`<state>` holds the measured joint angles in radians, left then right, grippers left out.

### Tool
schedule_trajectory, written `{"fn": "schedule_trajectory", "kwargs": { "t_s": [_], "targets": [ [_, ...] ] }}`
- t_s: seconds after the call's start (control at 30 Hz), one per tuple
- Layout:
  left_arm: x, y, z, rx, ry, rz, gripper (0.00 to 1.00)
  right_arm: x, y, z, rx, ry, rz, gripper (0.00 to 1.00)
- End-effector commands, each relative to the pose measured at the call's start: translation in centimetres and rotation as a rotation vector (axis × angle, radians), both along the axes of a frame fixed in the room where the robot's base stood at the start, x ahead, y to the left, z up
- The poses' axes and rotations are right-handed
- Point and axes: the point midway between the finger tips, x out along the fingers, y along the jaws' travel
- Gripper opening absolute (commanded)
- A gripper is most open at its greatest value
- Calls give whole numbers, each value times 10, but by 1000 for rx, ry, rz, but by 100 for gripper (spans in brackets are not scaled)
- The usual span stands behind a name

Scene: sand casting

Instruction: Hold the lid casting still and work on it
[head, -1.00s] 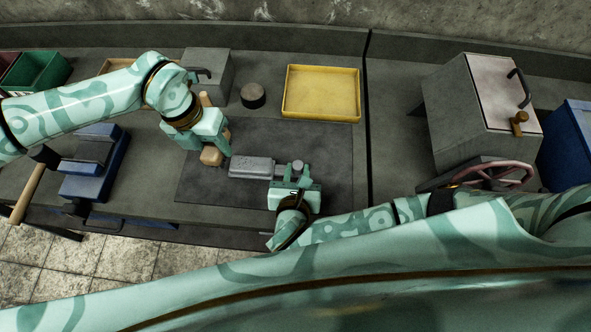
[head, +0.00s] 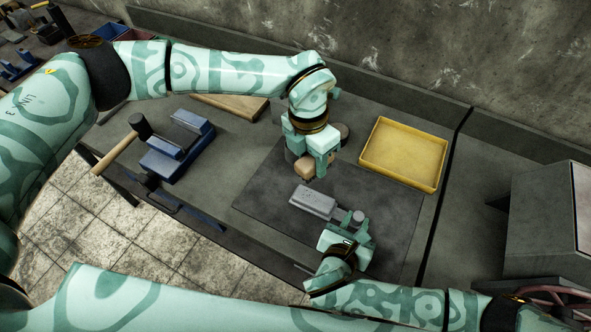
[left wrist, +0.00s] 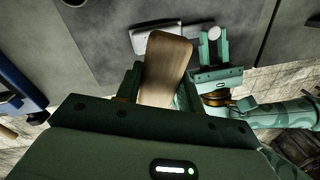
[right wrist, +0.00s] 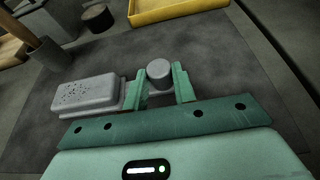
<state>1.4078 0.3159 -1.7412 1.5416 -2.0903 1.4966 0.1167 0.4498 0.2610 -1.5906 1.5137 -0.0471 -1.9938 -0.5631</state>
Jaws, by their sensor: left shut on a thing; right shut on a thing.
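The lid casting, a grey block (head: 313,201) with a round grey stub (head: 357,216) at its right end, lies on a dark mat. It also shows in the right wrist view (right wrist: 88,90), with small dark pits on top. My right gripper (right wrist: 160,83) is shut on the stub, one finger on each side. My left gripper (head: 318,163) is shut on a wooden tool (head: 305,169), just behind the left end of the casting. The tool's rounded wooden part fills the middle of the left wrist view (left wrist: 165,68) and looks apart from the casting. The grip itself is partly hidden.
A yellow tray (head: 405,153) stands behind right on the bench. A blue vise (head: 176,148) and a wooden-handled hammer (head: 118,153) are at left. A dark round block (right wrist: 98,18) stands behind the mat. The mat (head: 390,205) is bare right of the casting.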

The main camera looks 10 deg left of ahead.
Motion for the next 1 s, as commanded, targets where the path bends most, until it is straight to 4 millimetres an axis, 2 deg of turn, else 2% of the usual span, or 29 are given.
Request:
{"fn": "schedule_trajectory", "kwargs": {
  "t_s": [0.17,0.3,0.5,0.6,0.7,0.8,1.0],
  "targets": [
    [0,-21,10,21,-18,-451,20,0,-1,0,-1,-1,-1,14],
    [-2,-31,14,27,-38,-899,20,0,0,0,0,0,-1,14],
    [-6,-34,11,19,-77,-1537,20,0,0,0,0,0,-1,14],
    [-6,-31,9,11,-98,-1776,20,0,-1,0,0,0,-1,14],
    [-7,-30,9,2,-116,-1943,20,0,0,0,0,0,-1,14],
    [-7,-30,8,-4,-131,-2040,20,0,0,0,0,0,-1,14],
    [-7,-30,-8,-10,-147,-2085,20,0,0,0,0,0,-1,14]
  ]
}}
